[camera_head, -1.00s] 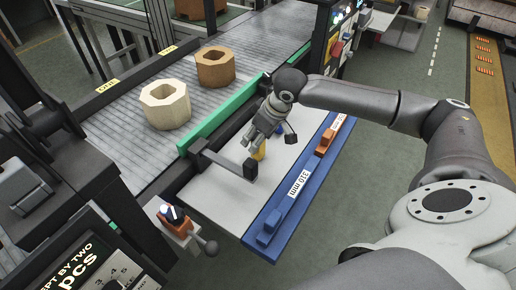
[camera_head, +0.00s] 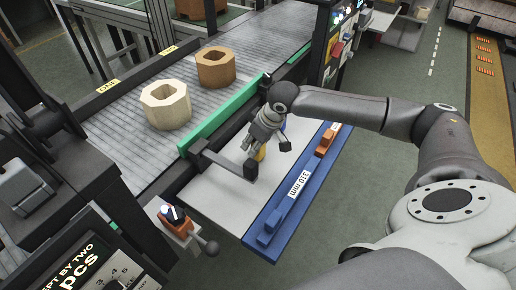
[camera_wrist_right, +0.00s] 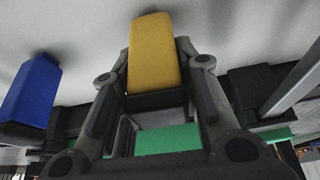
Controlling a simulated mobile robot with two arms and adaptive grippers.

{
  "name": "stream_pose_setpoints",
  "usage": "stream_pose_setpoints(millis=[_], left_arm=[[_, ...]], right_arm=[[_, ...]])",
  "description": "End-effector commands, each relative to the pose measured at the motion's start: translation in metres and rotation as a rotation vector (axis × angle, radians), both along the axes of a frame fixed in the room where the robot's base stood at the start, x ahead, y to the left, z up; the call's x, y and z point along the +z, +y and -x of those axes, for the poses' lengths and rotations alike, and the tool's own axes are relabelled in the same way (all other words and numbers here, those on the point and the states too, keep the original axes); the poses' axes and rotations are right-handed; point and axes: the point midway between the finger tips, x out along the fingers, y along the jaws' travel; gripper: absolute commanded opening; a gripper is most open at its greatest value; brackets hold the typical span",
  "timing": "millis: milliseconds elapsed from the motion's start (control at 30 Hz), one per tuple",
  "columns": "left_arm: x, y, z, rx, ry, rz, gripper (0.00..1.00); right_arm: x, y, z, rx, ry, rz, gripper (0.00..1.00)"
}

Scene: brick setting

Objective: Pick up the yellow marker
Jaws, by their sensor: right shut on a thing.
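The yellow marker (camera_wrist_right: 155,50) is a blocky yellow piece with a dark part below it in the right wrist view. It sits between the two fingers of my right gripper (camera_wrist_right: 153,72), which is shut on it. In the head view only a small part of the yellow marker (camera_head: 261,153) shows, below my right gripper (camera_head: 268,148) at the pale tray; the gripper hides the rest. I cannot tell whether the marker touches the tray. My left gripper is not in view.
A blue block (camera_wrist_right: 30,92) stands left of the marker in the wrist view. The pale tray (camera_head: 225,200) has a blue front rail (camera_head: 270,222) with an orange slider (camera_head: 325,142). A dark bar (camera_head: 225,160) lies close to the gripper. Two hollow blocks stand on the conveyor (camera_head: 120,120).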

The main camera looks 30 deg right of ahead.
Motion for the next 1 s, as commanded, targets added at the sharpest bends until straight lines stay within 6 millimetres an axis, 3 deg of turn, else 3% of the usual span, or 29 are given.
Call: stream_pose_setpoints(millis=[167,267,500,700,1000], left_arm=[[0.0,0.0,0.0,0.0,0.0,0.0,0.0],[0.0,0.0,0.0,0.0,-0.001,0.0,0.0],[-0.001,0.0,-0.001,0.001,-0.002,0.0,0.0],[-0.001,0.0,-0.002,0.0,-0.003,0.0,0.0],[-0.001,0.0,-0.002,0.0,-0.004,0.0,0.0]], right_arm=[[0.004,0.0,-0.001,0.0,-0.003,0.0,0.06],[0.017,0.0,-0.001,0.0,-0.005,-0.002,0.06],[0.065,0.0,-0.001,0.001,-0.006,-0.001,0.06],[0.094,0.0,-0.001,0.0,-0.003,-0.001,0.06],[0.101,0.0,0.0,0.0,0.0,0.0,0.06]])
